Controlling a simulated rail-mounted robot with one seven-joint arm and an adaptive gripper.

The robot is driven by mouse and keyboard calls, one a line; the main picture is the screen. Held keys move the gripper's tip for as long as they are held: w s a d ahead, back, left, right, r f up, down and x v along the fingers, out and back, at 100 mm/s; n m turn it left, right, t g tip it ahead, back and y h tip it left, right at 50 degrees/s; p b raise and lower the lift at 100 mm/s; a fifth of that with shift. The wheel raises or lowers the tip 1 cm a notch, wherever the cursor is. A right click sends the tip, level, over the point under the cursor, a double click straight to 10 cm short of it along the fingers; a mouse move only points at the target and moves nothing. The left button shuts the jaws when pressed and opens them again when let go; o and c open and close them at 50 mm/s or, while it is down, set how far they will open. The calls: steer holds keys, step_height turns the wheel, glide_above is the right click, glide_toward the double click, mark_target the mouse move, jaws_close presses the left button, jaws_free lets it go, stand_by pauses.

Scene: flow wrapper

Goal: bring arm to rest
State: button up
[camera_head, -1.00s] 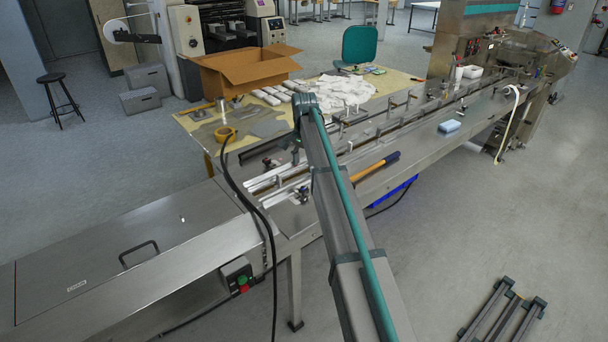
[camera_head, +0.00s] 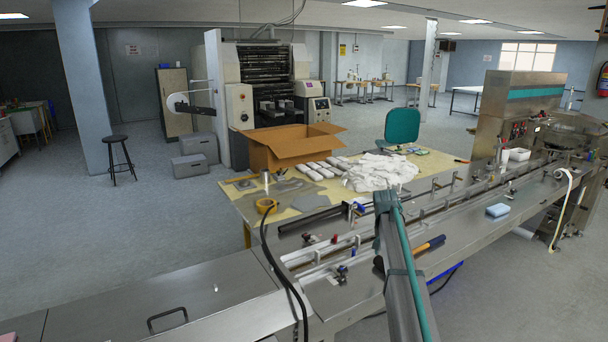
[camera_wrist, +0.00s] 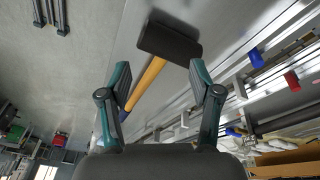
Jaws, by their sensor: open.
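My gripper (camera_wrist: 160,70) is open in the wrist view, its two fingers wide apart with nothing held between them. A mallet with a dark head (camera_wrist: 168,42) and a yellow and blue handle lies on the steel surface beyond the fingertips. The gap cannot be judged exactly. In the camera_head view my arm (camera_head: 402,270) reaches up over the front of the long steel machine (camera_head: 225,285). The mallet's handle (camera_head: 430,244) shows just right of my arm; my gripper is not distinguishable there.
A black cable (camera_head: 278,265) hangs over the machine. Grey floor is open at left.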

steer(key=s+d+f+n+t+h+b, duration=0.1)
steer(key=s+d+f+n, duration=0.15)
steer(key=d, duration=0.45)
steer(key=s+d+f+n+h, duration=0.1)
steer(key=d+f+n, duration=0.15)
steer(key=d, duration=0.45)
steer(key=s+a+f+g+y+p, duration=0.1)
steer(key=s+a+f, duration=0.5)
steer(key=s+f, duration=0.35)
steer(key=s+a+f+n+g+y, duration=0.1)
steer(key=s+a+f+g, duration=0.1)
steer(key=s+a+f, duration=0.7)
steer(key=s+a+f+g+p, duration=0.1)
steer(key=s+a+f, duration=0.1)
steer(key=s+f, duration=0.85)
steer(key=s+a+f+g, duration=0.2)
steer(key=s+a+f, duration=0.1)
steer(key=s, duration=0.8)
steer(key=s+a+f+g+y+p, duration=0.1)
steer(key=s+a+f, duration=0.2)
steer(key=s, duration=0.9)
steer(key=s+a+f+g+y, duration=0.1)
steer(key=s+a+f, duration=0.3)
steer(key=s, duration=0.8)
steer(key=shift+a+g, duration=0.6)
steer(key=shift+g, duration=0.2)
steer(key=shift+d, duration=0.1)
